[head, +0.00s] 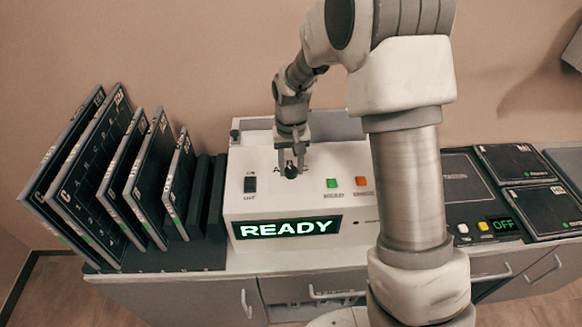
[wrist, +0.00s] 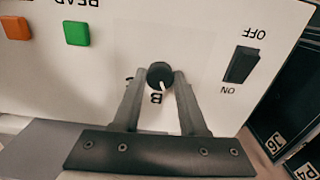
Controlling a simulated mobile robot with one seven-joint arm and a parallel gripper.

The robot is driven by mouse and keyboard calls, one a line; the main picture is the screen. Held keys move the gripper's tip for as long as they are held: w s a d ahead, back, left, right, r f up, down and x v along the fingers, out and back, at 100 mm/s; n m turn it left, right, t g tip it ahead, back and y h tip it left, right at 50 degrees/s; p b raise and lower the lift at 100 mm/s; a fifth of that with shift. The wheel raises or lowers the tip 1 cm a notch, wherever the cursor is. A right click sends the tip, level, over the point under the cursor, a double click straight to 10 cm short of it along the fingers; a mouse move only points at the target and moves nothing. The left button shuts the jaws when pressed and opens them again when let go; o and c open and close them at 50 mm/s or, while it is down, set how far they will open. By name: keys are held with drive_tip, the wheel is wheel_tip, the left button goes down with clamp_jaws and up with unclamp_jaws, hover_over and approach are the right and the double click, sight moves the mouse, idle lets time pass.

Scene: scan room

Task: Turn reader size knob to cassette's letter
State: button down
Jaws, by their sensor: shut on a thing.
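The reader (head: 340,190) is a white box with a lit display (head: 287,227) reading READY. Its black size knob (wrist: 160,74) is in the wrist view, with a white pointer line aimed at the letter B (wrist: 156,99), which appears upside down. Another mark beside it is mostly hidden by a finger. My gripper (wrist: 158,82) is shut on the knob, one finger on each side. In the head view my gripper (head: 290,165) covers most of the knob. Several dark cassettes (head: 95,160) stand tilted in a rack at the left; I cannot tell which one the task means.
A black ON/OFF rocker switch (wrist: 241,65) is beside the knob. A green button (wrist: 77,33) and an orange button (wrist: 17,27) are on its other side. Flat dark panels (head: 515,163) and an OFF display (head: 503,225) lie at the right.

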sight(291, 170)
drive_tip(key=n, duration=0.6)
idle(0.6)
drive_tip(key=shift+c, duration=2.2)
unclamp_jaws()
drive_tip(key=shift+r, duration=0.1)
wheel_tip(291, 170, up, 17)
drive_tip(key=shift+r, duration=0.15)
